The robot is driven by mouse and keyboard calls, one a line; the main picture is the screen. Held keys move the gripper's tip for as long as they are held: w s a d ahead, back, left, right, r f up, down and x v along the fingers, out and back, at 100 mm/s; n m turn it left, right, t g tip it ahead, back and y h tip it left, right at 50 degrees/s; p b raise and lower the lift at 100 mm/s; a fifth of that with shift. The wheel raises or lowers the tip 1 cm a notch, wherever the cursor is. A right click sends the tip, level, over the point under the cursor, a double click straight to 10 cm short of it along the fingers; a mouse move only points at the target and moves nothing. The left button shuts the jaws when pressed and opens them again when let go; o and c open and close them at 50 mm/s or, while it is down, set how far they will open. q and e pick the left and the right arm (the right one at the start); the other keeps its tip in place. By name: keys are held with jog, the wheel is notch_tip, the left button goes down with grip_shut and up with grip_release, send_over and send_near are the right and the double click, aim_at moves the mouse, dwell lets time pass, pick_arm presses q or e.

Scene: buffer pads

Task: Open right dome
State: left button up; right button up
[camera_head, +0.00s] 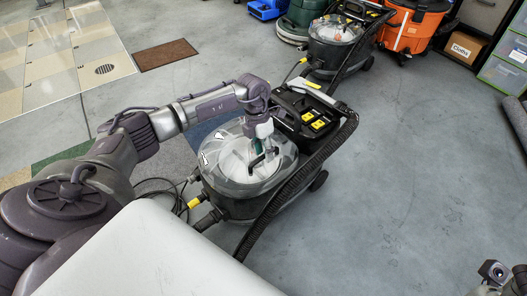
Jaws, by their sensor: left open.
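A floor-cleaning machine (245,204) stands in the middle of the view, with a clear round dome (222,167) on its dark tank. The dome looks seated on the tank. A black handle (271,155) shows on the dome's top. My left gripper (256,150) reaches down over the dome from the upper left and is open, beside the handle. The fingertips are small and partly hidden, so I cannot tell whether they touch the handle. A similar machine with another clear dome (336,29) stands farther back. My right gripper's fingers are not visible.
A black hose (296,185) runs along the near machine's right side. Cables lie on the floor at its left. An orange vacuum (408,28), a cardboard box (464,47) and green drawers (503,72) stand at the back right.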

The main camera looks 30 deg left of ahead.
pick_arm(q)
grip_shut()
jog(key=shift+r, duration=0.1)
dwell(0.3)
